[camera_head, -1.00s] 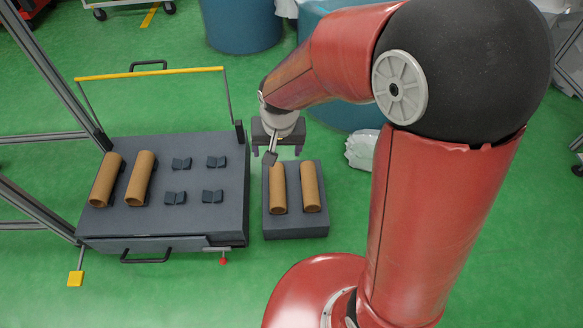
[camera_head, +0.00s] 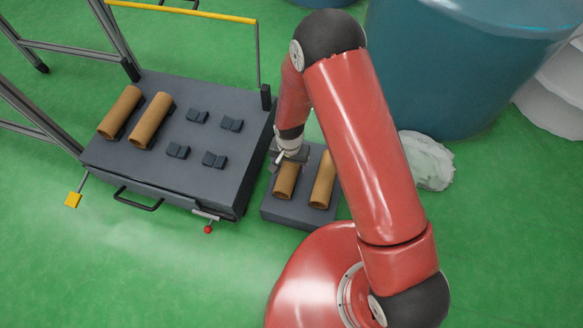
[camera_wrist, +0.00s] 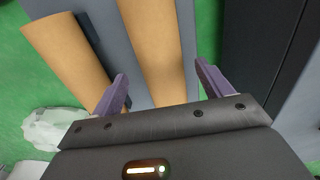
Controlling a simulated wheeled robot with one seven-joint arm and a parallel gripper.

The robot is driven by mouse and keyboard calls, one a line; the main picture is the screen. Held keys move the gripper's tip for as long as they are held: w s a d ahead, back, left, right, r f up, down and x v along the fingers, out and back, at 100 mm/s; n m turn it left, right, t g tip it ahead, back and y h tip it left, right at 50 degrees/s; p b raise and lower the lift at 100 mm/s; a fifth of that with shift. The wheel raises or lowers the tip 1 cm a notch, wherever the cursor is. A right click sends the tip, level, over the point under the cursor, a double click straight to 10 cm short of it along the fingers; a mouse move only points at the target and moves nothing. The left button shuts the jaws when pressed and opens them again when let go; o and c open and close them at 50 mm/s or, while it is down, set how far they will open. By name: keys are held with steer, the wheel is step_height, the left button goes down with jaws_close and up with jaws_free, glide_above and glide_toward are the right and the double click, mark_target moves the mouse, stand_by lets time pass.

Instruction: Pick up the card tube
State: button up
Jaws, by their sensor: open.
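Two tan card tubes lie side by side on a small grey block, the left tube (camera_head: 286,181) beside the cart and the right tube (camera_head: 323,180) farther from it. My gripper (camera_head: 288,160) is over the far end of the left tube and hides that end. In the wrist view, my gripper's (camera_wrist: 161,72) purple fingers are open, one on each side of this tube (camera_wrist: 158,45). Gaps show between fingers and tube. The other tube (camera_wrist: 68,55) lies outside the left finger. How far down the fingers reach is hard to tell.
The grey cart (camera_head: 195,187) stands close left of the block (camera_head: 283,211). It carries two more tubes (camera_head: 151,121) and several dark cradles (camera_head: 214,160). A yellow-barred handle (camera_head: 190,11) rises behind. A white bag (camera_head: 427,160) and blue bin (camera_head: 450,70) are at right.

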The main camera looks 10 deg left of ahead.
mark_target(289, 167)
step_height(289, 167, down, 4)
steer(key=shift+s+a+f, duration=0.1)
steer(key=shift+f, duration=0.1)
steer(key=c, duration=1.1)
